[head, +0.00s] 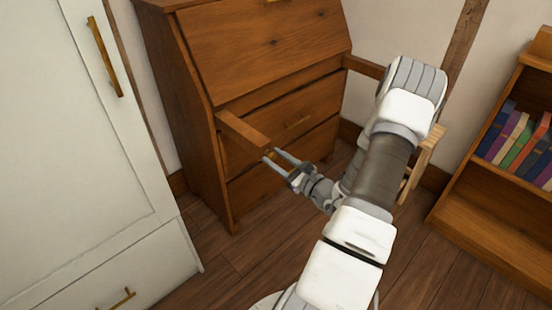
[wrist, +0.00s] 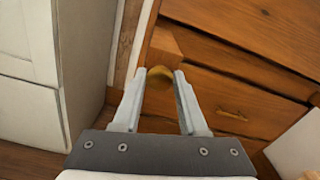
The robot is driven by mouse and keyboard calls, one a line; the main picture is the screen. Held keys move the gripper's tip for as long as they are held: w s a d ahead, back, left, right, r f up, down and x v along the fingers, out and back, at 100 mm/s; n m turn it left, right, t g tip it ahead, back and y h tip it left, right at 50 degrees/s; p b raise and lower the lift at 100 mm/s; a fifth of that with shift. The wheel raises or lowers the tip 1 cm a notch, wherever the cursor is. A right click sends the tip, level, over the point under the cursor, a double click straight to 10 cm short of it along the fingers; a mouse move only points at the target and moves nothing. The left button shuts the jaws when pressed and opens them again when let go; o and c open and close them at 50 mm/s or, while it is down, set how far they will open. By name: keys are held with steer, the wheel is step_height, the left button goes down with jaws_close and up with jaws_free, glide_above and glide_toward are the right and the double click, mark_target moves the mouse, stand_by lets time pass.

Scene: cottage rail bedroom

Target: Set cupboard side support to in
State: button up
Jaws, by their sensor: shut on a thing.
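The wooden cupboard (head: 275,45) is a bureau with a slanted front and drawers below. Its left side support (head: 240,131), a wooden bar, sticks out from the front; it also shows in the wrist view (wrist: 165,46). A round brass knob (wrist: 158,75) sits on the end of this bar. My gripper (head: 271,155) is shut on the knob, with one finger on each side of it in the wrist view (wrist: 160,76). The slanted front is up.
A white wardrobe (head: 65,120) with brass handles stands close on the left. A bookcase (head: 490,205) with several books is at the right. A small light wooden piece of furniture (head: 428,160) is partly hidden behind my arm. Wooden floor (head: 215,265) is clear before the cupboard.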

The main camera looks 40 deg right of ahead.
jaws_close()
stand_by(0.8)
